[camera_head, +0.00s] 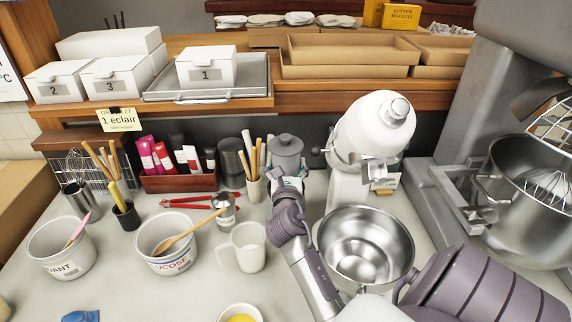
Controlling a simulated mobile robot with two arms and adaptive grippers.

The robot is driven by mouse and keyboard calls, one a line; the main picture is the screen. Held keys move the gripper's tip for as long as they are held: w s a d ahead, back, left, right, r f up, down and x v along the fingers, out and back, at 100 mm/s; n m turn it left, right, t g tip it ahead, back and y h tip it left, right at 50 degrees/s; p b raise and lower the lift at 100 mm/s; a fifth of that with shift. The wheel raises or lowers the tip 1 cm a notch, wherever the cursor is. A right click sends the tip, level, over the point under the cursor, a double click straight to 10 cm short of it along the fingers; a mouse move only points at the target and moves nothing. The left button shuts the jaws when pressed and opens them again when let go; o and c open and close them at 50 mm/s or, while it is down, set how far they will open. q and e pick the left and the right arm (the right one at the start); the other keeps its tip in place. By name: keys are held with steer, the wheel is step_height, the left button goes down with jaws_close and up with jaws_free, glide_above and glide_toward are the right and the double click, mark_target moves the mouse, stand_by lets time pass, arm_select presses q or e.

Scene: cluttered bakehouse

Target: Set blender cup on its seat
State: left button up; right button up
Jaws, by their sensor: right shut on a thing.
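The blender cup appears to be the grey lidded cup (286,146) at the back of the counter, left of the white stand mixer. My right arm reaches in from the lower right. My right gripper (289,183) is at the lower part of this cup and shut on it. The cup looks upright. My wrist hides the fingertips and the cup's base, so I cannot tell whether it stands on a seat. A dark cylinder (232,158) stands to its left. My left gripper is not in view.
A cup of wooden sticks (254,188) stands close left of my gripper. The white stand mixer (372,130) and its steel bowl (365,243) are close right. A white jug (247,249), a tub with a wooden spoon (166,262) and red tongs (200,199) lie left.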

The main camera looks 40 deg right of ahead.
steer(key=shift+f, duration=0.2)
steer(key=o, duration=1.5)
steer(key=shift+a+f, duration=0.1)
steer(key=shift+f, duration=0.05)
steer(key=v, duration=1.2)
